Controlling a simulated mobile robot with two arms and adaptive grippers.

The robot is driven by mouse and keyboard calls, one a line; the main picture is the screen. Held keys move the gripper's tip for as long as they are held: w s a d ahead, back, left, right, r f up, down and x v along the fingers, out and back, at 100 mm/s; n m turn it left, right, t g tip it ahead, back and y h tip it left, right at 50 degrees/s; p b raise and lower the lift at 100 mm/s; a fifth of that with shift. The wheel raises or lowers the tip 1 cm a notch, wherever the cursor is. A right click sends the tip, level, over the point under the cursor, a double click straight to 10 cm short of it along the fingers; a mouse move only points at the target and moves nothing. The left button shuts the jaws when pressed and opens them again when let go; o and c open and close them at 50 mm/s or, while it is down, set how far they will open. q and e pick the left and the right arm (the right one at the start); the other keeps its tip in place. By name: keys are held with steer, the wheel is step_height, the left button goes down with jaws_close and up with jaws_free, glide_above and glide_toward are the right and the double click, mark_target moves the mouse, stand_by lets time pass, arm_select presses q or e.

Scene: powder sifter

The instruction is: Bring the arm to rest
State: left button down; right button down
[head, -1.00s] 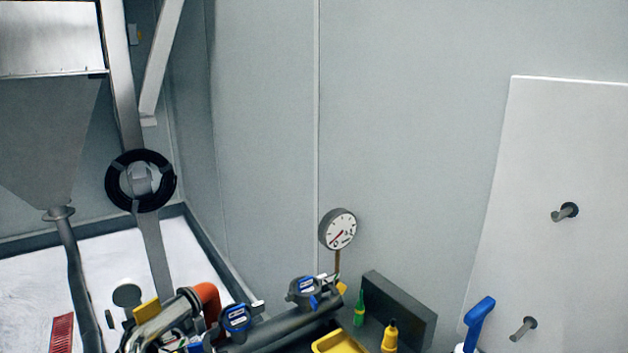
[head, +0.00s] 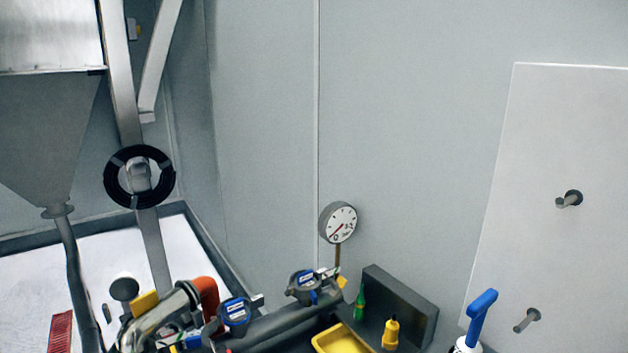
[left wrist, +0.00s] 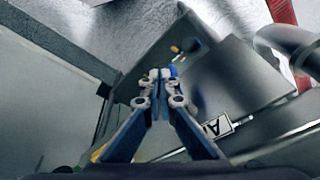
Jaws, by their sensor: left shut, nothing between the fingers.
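My left gripper (left wrist: 160,78) shows in the left wrist view. Its two blue fingers are closed together at the tips and hold nothing. Behind it lie grey metal surfaces, with a blue and a yellow item just past the fingertips. The head view shows no part of my grippers that I can make out. My right gripper is in neither view.
In the head view, a hopper (head: 45,140) stands at the left beside a hung black coil (head: 112,180). Pipework with a gauge (head: 338,222), a yellow tray (head: 340,342) and a blue-handled tool (head: 480,312) line the bottom. A white panel (head: 570,130) with pegs is right.

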arm_select(q)
steer(key=s+f+g+b, duration=0.1)
steer(key=s+f+b, duration=0.15)
steer(key=f, duration=0.95)
steer(key=s+f+b, duration=0.2)
steer(key=s+f, duration=0.2)
steer(key=f, duration=0.9)
steer(key=s+a+f+g+b, duration=0.1)
steer(key=s+a+f+b, duration=0.1)
steer(key=s+f, duration=1.1)
steer(key=shift+s+a+f+b, duration=0.4)
steer(key=shift+s+a, duration=0.2)
steer(key=shift+a, duration=0.1)
